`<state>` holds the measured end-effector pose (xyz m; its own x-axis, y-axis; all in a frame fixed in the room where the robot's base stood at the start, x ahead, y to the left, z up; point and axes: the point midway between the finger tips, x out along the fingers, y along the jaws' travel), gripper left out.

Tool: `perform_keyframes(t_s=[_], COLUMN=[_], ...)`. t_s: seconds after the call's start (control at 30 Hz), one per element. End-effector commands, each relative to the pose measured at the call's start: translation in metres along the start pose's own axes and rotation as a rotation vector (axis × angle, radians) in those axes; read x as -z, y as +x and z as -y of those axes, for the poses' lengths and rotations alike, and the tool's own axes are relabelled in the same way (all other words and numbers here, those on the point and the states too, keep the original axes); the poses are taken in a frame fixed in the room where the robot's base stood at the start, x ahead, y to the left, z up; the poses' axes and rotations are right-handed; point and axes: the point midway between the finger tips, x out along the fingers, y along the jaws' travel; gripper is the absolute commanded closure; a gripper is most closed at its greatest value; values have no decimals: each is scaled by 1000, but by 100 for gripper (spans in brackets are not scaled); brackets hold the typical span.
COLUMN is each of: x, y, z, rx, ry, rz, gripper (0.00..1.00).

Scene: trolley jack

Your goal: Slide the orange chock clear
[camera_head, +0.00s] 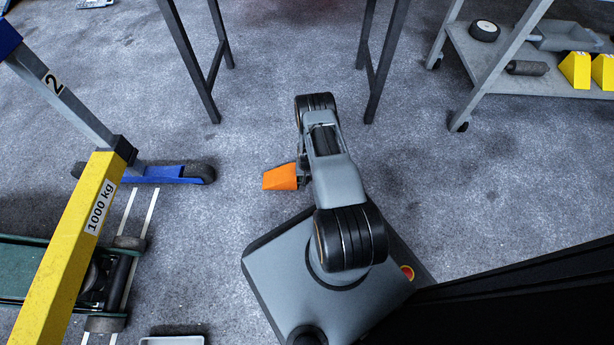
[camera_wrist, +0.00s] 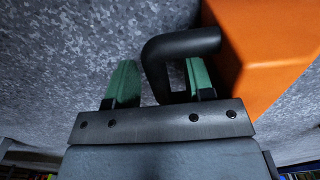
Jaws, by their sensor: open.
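The orange chock (camera_head: 280,177) sits on the grey carpet in the head view, just left of my arm. In the wrist view the orange chock (camera_wrist: 270,50) fills the upper right. A thick black bent handle (camera_wrist: 180,44) shows beside it, and one leg of the handle lies between my fingers. My gripper (camera_wrist: 162,80) is open, with green pads on either side of that leg. A gap shows between the handle and the left finger; contact with the right finger cannot be told. My arm mostly hides the gripper in the head view.
A yellow "1000 kg" beam (camera_head: 80,225) and a blue leg with a wheel (camera_head: 165,173) stand left. A green trolley jack (camera_head: 25,270) is lower left. A grey cart (camera_head: 480,65) with yellow chocks (camera_head: 575,70) is upper right. Carpet between the chock and blue leg is clear.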

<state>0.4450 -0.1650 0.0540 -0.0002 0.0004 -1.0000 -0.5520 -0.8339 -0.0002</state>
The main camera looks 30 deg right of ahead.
Motion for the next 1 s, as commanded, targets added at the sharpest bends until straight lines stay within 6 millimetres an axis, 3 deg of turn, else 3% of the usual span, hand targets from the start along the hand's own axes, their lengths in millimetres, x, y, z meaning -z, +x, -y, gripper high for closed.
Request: perform_keyframes(t_s=[0.17, 0.7, 1.0], x=[1, 1, 0], y=[-13, -113, -136], z=[0, 0, 0], rx=[0, 0, 0], ry=[1, 0, 0], rz=[-1, -1, 0], gripper=[52, 52, 52])
